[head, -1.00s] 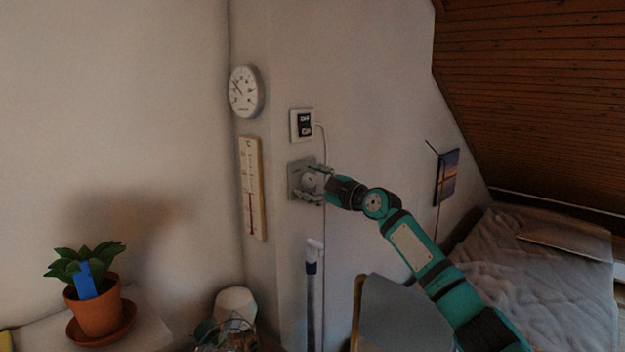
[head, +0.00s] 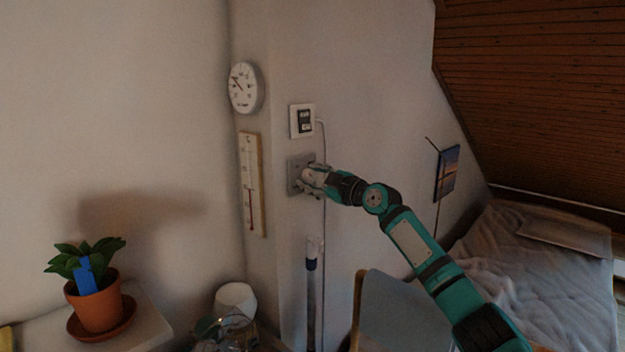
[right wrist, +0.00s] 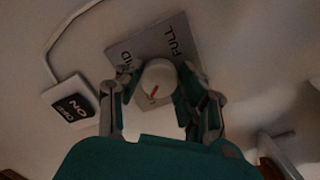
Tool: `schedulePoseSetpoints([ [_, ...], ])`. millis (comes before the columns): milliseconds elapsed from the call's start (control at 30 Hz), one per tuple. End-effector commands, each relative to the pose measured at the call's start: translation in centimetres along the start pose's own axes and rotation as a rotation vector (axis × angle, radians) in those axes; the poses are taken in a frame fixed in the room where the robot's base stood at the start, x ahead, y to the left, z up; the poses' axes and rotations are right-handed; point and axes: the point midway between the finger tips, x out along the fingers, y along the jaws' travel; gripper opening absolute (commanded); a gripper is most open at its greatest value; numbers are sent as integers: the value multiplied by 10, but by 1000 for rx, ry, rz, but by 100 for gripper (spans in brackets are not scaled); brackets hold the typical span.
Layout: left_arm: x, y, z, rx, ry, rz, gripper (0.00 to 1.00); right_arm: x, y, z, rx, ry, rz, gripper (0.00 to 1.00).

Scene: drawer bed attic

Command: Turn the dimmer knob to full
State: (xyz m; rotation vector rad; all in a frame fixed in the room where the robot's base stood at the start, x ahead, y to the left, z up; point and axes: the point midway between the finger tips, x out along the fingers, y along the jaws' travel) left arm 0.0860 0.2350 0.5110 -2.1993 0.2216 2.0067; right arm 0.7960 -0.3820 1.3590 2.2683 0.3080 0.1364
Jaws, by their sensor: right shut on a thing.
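The dimmer is a grey square plate (head: 294,174) on the wall below a small white switch panel. My right gripper (head: 312,180) is at the plate in the head view, and its fingers hide the knob there. In the right wrist view the round white knob (right wrist: 157,78) sits between the two fingers of the right gripper (right wrist: 160,84), which are shut on it. A short slanted red mark shows on the knob's face. The grey plate (right wrist: 146,42) carries the word FULL and a partly hidden word ending in "ID". My left gripper is not in view.
The white switch panel (head: 302,121) with a cable is just above the dimmer. A round dial (head: 244,87) and a thermometer (head: 252,184) hang to the left. A chair (head: 400,312) stands below my right arm. A potted plant (head: 98,302) is at lower left.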

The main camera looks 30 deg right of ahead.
Motion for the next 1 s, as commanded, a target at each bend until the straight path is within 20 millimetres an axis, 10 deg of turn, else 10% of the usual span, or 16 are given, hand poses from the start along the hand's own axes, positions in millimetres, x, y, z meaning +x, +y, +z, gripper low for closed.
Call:
schedulePoseSetpoints([
  [1000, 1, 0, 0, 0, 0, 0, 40, 1, -1, -1, 885, -39, -49, 5],
])
